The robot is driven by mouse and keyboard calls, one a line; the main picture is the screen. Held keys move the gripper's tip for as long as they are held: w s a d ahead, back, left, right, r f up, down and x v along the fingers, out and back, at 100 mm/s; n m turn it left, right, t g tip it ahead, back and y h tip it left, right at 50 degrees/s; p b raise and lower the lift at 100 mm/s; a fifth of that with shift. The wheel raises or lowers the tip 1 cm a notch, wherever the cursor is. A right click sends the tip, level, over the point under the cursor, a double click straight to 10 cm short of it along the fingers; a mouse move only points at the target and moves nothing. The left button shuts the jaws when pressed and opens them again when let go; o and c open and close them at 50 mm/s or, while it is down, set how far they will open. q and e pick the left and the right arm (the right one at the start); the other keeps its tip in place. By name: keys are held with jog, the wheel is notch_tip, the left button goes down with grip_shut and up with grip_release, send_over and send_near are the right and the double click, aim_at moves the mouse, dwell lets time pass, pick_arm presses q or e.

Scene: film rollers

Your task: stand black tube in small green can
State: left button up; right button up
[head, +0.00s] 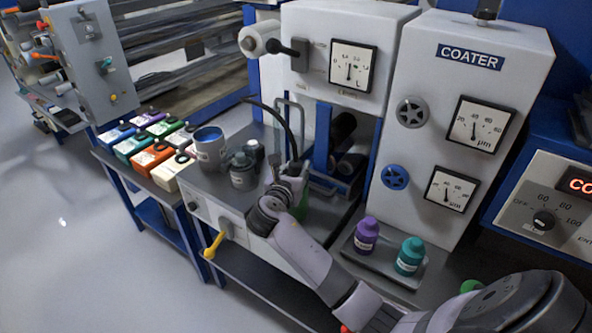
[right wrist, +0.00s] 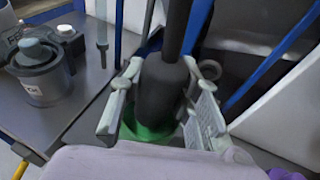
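The black tube (right wrist: 164,90) stands roughly upright in the right wrist view, thick below and thinner above. In the head view its thin black upper part (head: 283,112) arches over to the left. My right gripper (right wrist: 162,82) has one finger close against each side of the thick part and appears shut on it. The small green can (right wrist: 150,131) shows just below and around the tube's lower end; the gripper and tube hide most of it. I cannot tell how deep the tube's end sits in the can. My left gripper is not in view.
A grey lidded jar (right wrist: 40,75) stands left of the can, and a blue-rimmed can (head: 209,150) is farther left. The coater's rollers (head: 345,165) and blue frame are close behind. Purple (head: 366,234) and teal (head: 410,256) bottles stand on a tray at the right.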

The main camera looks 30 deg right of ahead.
jog(key=o, duration=0.4)
jog(key=shift+o, duration=0.2)
jog(key=v, duration=1.2)
jog(key=a+f+m+g+y, duration=0.1)
jog(key=a+f+y, duration=0.15)
jog(key=f, duration=0.95)
jog(key=a+f+m+y, duration=0.1)
jog(key=f+y, duration=0.2)
jog(key=f, duration=0.8)
jog(key=s+a+f+m+g+y, duration=0.1)
jog(key=s+f+m, duration=0.2)
jog(key=s+f, duration=0.35)
jog(key=s+f+m+g+y, duration=0.2)
jog(key=s+f, duration=0.1)
jog(key=f, duration=0.7)
jog(key=s+f+m+g+y, duration=0.1)
jog(key=s+f+m, duration=0.4)
jog(key=s, duration=0.7)
jog(key=s+f+m+g+y, duration=0.1)
jog(key=s+f+m, duration=0.5)
jog(key=s, duration=0.6)
jog(key=s+f+m+g+y, duration=0.1)
jog(key=s+f+m+g, duration=0.1)
jog(key=s+f+m, duration=0.3)
jog(key=s+a+f, duration=0.1)
jog(key=s+f, duration=0.3)
jog(key=s, duration=0.3)
jog(key=shift+m+g, duration=0.4)
